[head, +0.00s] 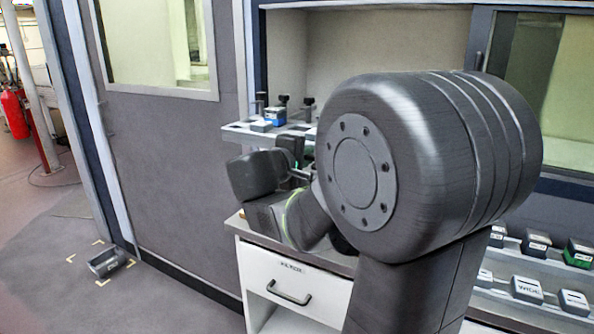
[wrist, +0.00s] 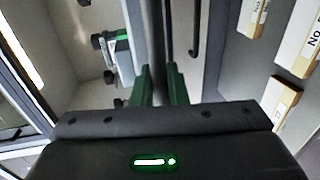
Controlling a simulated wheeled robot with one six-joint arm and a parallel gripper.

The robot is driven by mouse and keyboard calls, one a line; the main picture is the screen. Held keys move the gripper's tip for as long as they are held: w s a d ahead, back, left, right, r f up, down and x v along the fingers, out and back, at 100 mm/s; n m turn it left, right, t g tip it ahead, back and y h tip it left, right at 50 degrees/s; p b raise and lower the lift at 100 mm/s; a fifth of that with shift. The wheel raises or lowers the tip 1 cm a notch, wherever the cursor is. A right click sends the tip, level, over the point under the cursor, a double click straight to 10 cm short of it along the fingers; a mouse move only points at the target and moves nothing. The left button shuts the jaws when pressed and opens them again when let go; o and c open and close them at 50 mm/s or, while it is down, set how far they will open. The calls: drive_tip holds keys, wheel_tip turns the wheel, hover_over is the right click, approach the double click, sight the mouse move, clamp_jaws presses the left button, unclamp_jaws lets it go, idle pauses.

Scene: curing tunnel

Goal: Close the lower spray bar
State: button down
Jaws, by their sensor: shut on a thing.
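My gripper (wrist: 161,84) shows two green fingers in the wrist view, close together on either side of a long dark bar (wrist: 157,40). It is shut on this bar, which runs up out of the picture. I cannot tell from its look whether it is the lower spray bar. In the head view my gripper (head: 299,172) is above the white drawer cabinet, just below the pale shelf. My arm hides most of what it holds and the space to the right. No other spray bar can be made out.
The white cabinet (head: 262,270) has a drawer with a dark handle (head: 288,293). Small blocks and a blue item (head: 275,116) stand on the pale shelf (head: 240,134). A grey object (head: 107,262) lies on the floor at left. Labelled boxes (head: 527,290) stand at lower right.

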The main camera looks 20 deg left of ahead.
drive_tip(key=r+b+x, duration=0.1)
drive_tip(key=r+x, duration=0.1)
drive_tip(key=x, duration=1.3)
drive_tip(key=w+r+b+x, duration=0.1)
drive_tip(key=r+x, duration=0.2)
drive_tip(key=x, duration=1.1)
drive_tip(key=shift+w+d+r, duration=0.15)
drive_tip(key=shift+w+r, duration=0.15)
drive_tip(key=shift+w, duration=0.1)
drive_tip(key=c, duration=1.8)
unclamp_jaws()
drive_tip(key=shift+w, duration=0.1)
drive_tip(key=b+v, duration=0.2)
drive_tip(key=v, duration=1.2)
drive_tip(key=shift+b, duration=0.35)
drive_tip(key=shift+w, duration=0.1)
